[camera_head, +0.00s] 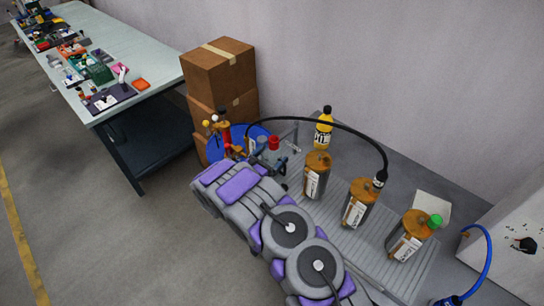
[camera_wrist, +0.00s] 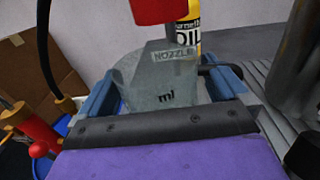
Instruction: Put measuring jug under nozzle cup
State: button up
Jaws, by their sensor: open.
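The grey measuring jug marked "ml" (camera_wrist: 166,97) stands between the two blue fingers of my gripper (camera_wrist: 163,84) in the wrist view. The fingers are apart, one on each side of it; I cannot tell whether either touches it. A grey piece labelled NOZZLE (camera_wrist: 173,55), with a red part (camera_wrist: 160,11) above it, shows over the jug's upper part. I cannot tell the gap or depth between them. In the head view the red top (camera_head: 274,142) shows just beyond my gripper, and my arm hides most of the jug.
Several brown canisters (camera_head: 359,203) stand on the grey ribbed platform (camera_head: 338,228), with a yellow oil bottle (camera_head: 323,129) behind. A black hose (camera_head: 352,132) arches over. Red levers (camera_head: 225,134), a blue drum (camera_head: 256,130) and cardboard boxes (camera_head: 217,73) are close at the left.

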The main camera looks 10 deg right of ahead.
jog(key=a, duration=0.2)
jog(key=s+a, duration=0.1)
jog(key=s+a+p, duration=0.1)
jog(key=a, duration=0.1)
jog(key=shift+s+a, duration=0.25)
jog(key=shift+a, duration=0.05)
jog(key=v, duration=0.2)
jog(key=p+v, duration=0.1)
jog(key=v, duration=0.1)
jog(key=shift+s+d+r, duration=0.1)
jog(key=shift+s+d, duration=0.15)
jog(key=shift+s, duration=0.1)
jog(key=s+d+r+m+g, duration=1.4)
jog(key=s+d+r, duration=0.4)
jog(key=r, duration=0.4)
jog(key=s+r+m+g+y, duration=0.25)
jog(key=s+m+y, duration=0.45)
jog(key=s, duration=0.9)
jog(key=s+a+r+m+t+y, duration=0.1)
jog(key=s+a+m+t+y, duration=0.2)
jog(key=s+a, duration=0.8)
jog(key=s+m+y, duration=0.1)
jog(key=m+y, duration=0.1)
jog(key=y, duration=0.1)
jog(key=shift+r+y, duration=0.2)
jog(key=shift+y, duration=0.2)
